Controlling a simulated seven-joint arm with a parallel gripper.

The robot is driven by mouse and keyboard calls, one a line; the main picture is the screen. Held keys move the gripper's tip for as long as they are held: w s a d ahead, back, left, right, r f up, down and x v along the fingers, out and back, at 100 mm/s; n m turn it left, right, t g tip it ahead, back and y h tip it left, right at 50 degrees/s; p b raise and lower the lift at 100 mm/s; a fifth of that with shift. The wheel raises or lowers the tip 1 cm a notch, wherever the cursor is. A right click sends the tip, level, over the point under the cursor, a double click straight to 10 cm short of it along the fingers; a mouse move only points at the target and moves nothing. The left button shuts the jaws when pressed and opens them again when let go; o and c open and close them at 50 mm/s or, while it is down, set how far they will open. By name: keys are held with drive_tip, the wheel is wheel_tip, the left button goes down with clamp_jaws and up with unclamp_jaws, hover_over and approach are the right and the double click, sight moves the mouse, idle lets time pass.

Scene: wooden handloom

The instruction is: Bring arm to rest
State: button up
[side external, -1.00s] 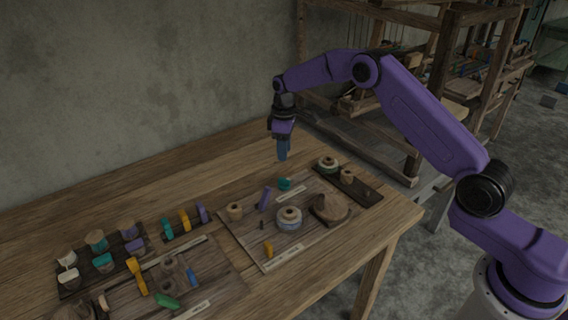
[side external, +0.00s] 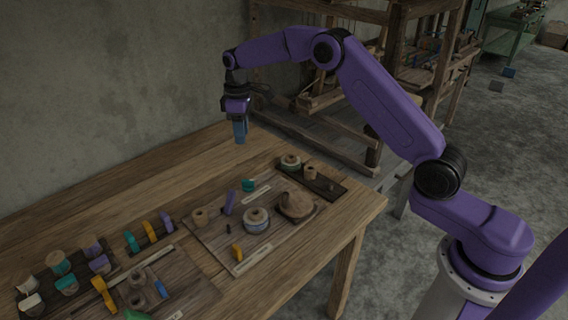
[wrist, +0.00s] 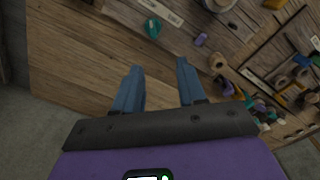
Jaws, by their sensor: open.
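My gripper (side external: 240,141) hangs pointing down above the far part of the wooden table, clear of the surface. In the wrist view its two blue fingers (wrist: 157,66) are spread apart with only bare wood between them, so it is open and empty. The teal piece (side external: 248,185) lies on the table below and nearer the camera; it also shows beyond the fingertips in the wrist view (wrist: 152,27). My arm is bent in a high arch from its base at the right.
The wooden table (side external: 110,200) holds a board with a spool (side external: 256,220), a brown lump (side external: 295,203) and a purple piece (side external: 229,202). Racks of coloured pieces stand at the left. A wooden loom (side external: 390,60) stands behind. The table's back strip is clear.

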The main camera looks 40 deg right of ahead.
drive_tip(key=s+a+r+n, duration=0.1)
drive_tip(key=s+a+r, duration=0.15)
drive_tip(key=s, duration=0.45)
drive_tip(key=s+a+r, duration=0.2)
drive_tip(key=s+a, duration=0.1)
drive_tip(key=s, duration=0.4)
drive_tip(key=s+a+r+n, duration=0.1)
drive_tip(key=s+a+r, duration=0.2)
drive_tip(key=s, duration=0.4)
drive_tip(key=s+d+f+n, duration=0.1)
drive_tip(key=s+d, duration=0.3)
drive_tip(key=s, duration=0.9)
drive_tip(key=s+d+f+n, duration=0.1)
drive_tip(key=s+d, duration=0.4)
drive_tip(key=s, duration=0.7)
drive_tip(key=shift+s, duration=0.4)
drive_tip(key=shift+f, duration=0.1)
